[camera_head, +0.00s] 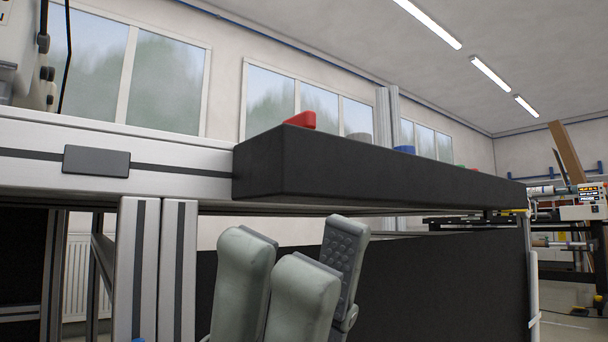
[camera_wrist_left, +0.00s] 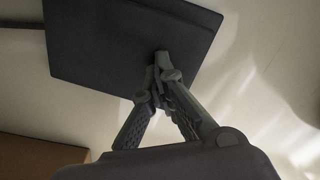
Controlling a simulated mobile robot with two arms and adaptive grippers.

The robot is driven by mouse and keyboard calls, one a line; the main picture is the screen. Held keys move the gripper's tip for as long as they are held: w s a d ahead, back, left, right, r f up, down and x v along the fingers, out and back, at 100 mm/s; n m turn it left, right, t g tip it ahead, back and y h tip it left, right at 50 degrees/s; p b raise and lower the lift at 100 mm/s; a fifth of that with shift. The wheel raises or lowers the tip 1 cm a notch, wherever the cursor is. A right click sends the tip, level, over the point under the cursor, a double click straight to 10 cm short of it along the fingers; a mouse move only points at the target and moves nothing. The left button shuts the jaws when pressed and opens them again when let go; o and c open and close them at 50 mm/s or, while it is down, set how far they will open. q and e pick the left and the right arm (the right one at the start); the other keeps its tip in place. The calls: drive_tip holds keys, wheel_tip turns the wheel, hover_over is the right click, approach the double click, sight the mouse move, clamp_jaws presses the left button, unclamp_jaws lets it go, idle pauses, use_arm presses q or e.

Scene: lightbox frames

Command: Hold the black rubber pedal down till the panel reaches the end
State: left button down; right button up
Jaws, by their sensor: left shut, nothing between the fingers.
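A flat black rectangular plate, which looks like the black rubber pedal (camera_wrist_left: 100,45), lies on the pale floor in the left wrist view. A dark cable leaves its left side. My left gripper (camera_wrist_left: 160,68) is shut and empty, its fingertips over the plate's lower right part. I cannot tell whether they touch it. The pedal and my left gripper do not show in the head view. My right gripper (camera_head: 308,245) is open and empty, fingers pointing up, at the bottom middle of the head view. No panel can be made out for certain.
A long black box (camera_head: 380,170) with red, grey, blue and green pieces on top runs along the aluminium frame (camera_head: 110,155), above my right gripper. A dark panel-like surface (camera_head: 440,280) lies below it. A brown edge (camera_wrist_left: 40,155) shows at the lower left of the wrist view.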

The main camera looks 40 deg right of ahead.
idle(0.4)
use_arm(q)
wheel_tip(320, 180, up, 9)
drive_tip(key=p, duration=0.8)
drive_tip(key=shift+s, duration=0.1)
idle(0.5)
